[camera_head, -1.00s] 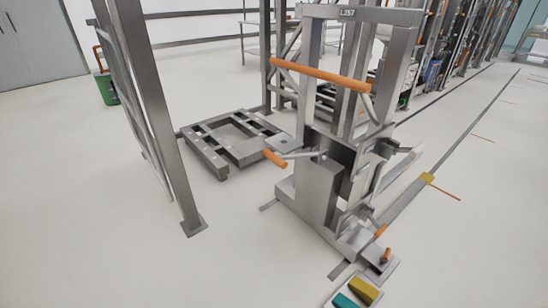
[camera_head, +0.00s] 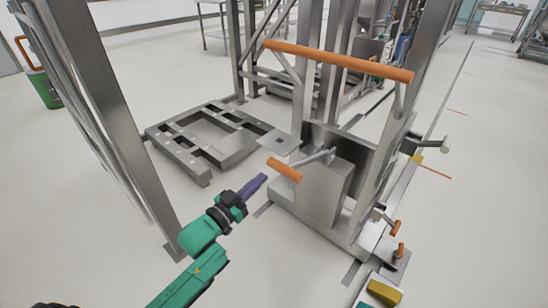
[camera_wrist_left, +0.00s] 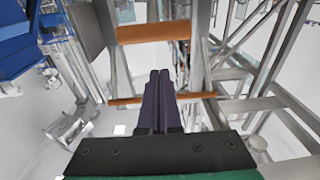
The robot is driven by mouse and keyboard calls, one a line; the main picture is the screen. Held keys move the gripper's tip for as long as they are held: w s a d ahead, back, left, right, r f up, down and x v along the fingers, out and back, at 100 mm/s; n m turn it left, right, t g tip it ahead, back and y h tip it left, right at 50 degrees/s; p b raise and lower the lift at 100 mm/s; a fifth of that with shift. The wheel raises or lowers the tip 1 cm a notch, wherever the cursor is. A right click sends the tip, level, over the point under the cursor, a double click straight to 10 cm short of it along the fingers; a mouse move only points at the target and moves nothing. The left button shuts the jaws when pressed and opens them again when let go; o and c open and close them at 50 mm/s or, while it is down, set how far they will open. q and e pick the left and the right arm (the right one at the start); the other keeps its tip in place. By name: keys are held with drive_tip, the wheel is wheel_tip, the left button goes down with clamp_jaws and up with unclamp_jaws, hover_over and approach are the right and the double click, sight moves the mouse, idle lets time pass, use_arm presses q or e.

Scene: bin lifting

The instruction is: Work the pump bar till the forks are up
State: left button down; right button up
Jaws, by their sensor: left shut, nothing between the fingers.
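The grey steel lifter (camera_head: 322,190) stands right of centre in the head view. Its pump bar (camera_head: 285,169) is a short lever with an orange grip, sticking out to the left at mid height. My left gripper (camera_head: 260,182) has purple fingers pressed together, empty, just left of and slightly below the orange grip. I cannot tell whether they touch. The left wrist view shows the shut fingers (camera_wrist_left: 156,80) pointing ahead, with orange bars above and behind them. A low grey frame (camera_head: 160,139) lies at floor level behind the lifter; which parts are forks is unclear. My right gripper is out of view.
A long orange handle (camera_head: 335,60) spans the lifter's top. A steel post (camera_head: 112,130) stands close left of my left arm. Small orange-tipped pedals (camera_head: 397,228) and a yellow block (camera_head: 384,291) are low at the right. Open floor lies at the left.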

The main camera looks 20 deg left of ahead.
use_arm(q)
drive_tip(key=r+h, duration=0.1)
drive_tip(key=r, duration=0.1)
drive_tip(key=r+b, duration=0.1)
hover_over(281, 167)
drive_tip(key=s, duration=0.1)
drive_tip(key=shift+w+d+f+b, duration=0.15)
drive_tip(key=shift+f+b, duration=0.15)
drive_tip(key=shift+f, duration=0.25)
drive_tip(key=shift+w+d+f+b, duration=0.1)
drive_tip(key=shift+f+b, duration=0.2)
drive_tip(key=shift+f, duration=0.25)
drive_tip(key=shift+s+a+f, duration=0.1)
drive_tip(key=shift+s+f, duration=0.15)
drive_tip(key=shift+f, duration=0.3)
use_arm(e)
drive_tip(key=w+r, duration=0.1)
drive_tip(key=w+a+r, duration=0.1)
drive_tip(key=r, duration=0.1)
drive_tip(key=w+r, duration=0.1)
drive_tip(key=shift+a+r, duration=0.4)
use_arm(q)
drive_tip(key=shift+f, duration=0.15)
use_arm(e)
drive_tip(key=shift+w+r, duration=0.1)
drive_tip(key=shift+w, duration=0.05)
